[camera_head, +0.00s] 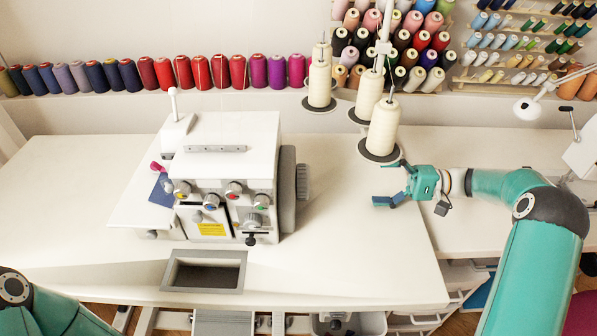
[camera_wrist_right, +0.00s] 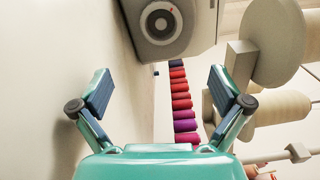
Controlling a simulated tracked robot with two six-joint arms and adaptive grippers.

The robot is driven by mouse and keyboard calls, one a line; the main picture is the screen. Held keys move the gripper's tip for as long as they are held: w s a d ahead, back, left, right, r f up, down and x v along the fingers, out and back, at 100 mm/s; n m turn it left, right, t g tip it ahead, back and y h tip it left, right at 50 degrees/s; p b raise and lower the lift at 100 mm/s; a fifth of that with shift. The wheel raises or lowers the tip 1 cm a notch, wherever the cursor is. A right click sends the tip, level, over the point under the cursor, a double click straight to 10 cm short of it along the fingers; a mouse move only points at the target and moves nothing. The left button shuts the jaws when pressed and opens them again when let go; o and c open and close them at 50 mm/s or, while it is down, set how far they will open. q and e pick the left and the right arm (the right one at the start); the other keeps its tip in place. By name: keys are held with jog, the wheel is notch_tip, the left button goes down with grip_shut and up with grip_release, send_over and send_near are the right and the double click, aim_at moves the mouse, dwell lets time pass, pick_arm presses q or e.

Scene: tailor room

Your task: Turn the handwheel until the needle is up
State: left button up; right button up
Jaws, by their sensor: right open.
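The white overlock sewing machine (camera_head: 228,150) stands on the white table. Its grey handwheel (camera_head: 301,182) sticks out on its right side, and it shows in the right wrist view as a round grey knob (camera_wrist_right: 161,21) at the top. The needle cannot be made out. My right gripper (camera_head: 387,182) is open and empty, to the right of the handwheel and apart from it. In the right wrist view my right gripper (camera_wrist_right: 161,95) has its two fingers spread wide, with the handwheel beyond them. My left gripper is not seen; only part of my left arm shows at the lower left.
Cream thread cones (camera_head: 382,130) stand on holders behind my right gripper. A row of colored spools (camera_head: 200,72) lines the back shelf, and a spool rack hangs on the wall. A recessed grey tray (camera_head: 204,271) is in the table front. The table between machine and gripper is clear.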

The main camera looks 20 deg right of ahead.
aim_at(306, 183)
jog(key=shift+w+a, duration=0.15)
jog(key=shift+a, duration=0.3)
jog(key=p+x, duration=0.1)
jog(key=x, duration=1.5)
jog(key=shift+p, duration=0.35)
jog(key=c, duration=0.8)
jog(key=shift+d, duration=0.3)
jog(key=shift+c, duration=1.1)
jog(key=shift+a, duration=0.25)
